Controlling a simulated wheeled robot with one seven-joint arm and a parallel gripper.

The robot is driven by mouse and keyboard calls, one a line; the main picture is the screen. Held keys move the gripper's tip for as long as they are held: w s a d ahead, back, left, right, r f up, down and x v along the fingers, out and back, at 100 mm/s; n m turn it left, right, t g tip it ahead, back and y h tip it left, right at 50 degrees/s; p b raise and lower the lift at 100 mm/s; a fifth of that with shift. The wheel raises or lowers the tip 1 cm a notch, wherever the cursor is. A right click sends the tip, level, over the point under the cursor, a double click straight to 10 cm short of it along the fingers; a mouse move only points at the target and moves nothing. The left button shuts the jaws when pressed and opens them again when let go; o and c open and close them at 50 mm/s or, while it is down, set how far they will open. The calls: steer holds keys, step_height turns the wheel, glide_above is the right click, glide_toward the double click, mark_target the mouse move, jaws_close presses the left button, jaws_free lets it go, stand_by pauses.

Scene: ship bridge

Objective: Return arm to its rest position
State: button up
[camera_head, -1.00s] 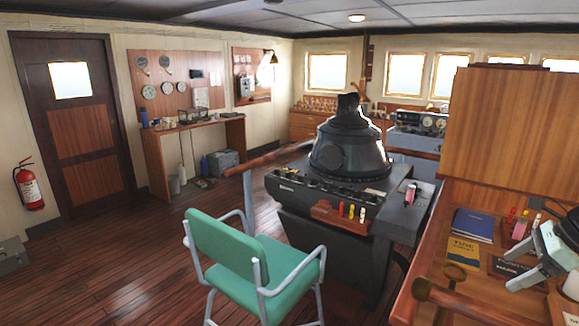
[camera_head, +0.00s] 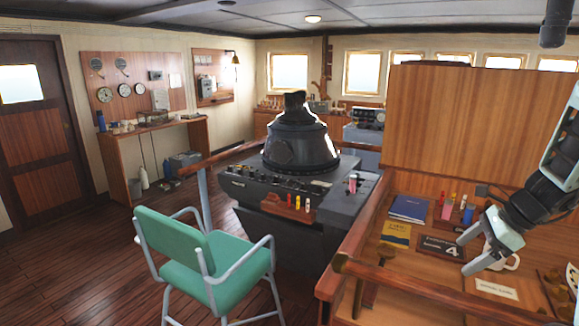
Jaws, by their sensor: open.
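My gripper (camera_head: 462,257) is at the right of the head view, at the end of my white and dark arm. Its two fingers are apart and point down and left over the wooden desk (camera_head: 385,308). I see nothing between the fingers. A white mug (camera_head: 511,262) is partly hidden behind the gripper. I cannot tell whether the fingers touch anything.
The desk holds a blue book (camera_head: 408,207), a yellow book (camera_head: 396,233) and several small coloured items. A wooden panel (camera_head: 480,125) rises behind it. A green chair (camera_head: 190,255) and a dark console (camera_head: 290,185) stand to the left. Wooden floor (camera_head: 70,270) is clear at far left.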

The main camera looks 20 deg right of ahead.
steer(key=w+a+n, duration=0.1)
steer(key=a+n, duration=0.1)
steer(key=a, duration=0.2)
steer(key=w+a+n+g+b, duration=0.1)
steer(key=a+n, duration=0.1)
steer(key=a, duration=0.2)
steer(key=w+a+n+g+b, duration=0.1)
steer(key=a+n, duration=0.1)
steer(key=a, duration=0.2)
steer(key=shift+w+f+n+y, duration=0.25)
steer(key=shift+w+n+y, duration=0.05)
steer(key=shift+w+n, duration=0.1)
steer(key=s+a+f+n+g+h+b, duration=0.1)
steer(key=s+a+n+g+b, duration=0.2)
steer(key=a+n, duration=0.75)
steer(key=s+a+f+n+g+h+b, duration=0.15)
steer(key=s+a+n, duration=0.4)
steer(key=a, duration=0.85)
steer(key=s+a+f+n+t+h+b, duration=0.1)
steer(key=s+a+n, duration=0.5)
steer(key=n, duration=0.6)
steer(key=shift+s+a+f+t+h+b, duration=0.15)
steer(key=shift+s+a+t+h+b, duration=0.25)
steer(key=shift+s+b, duration=0.65)
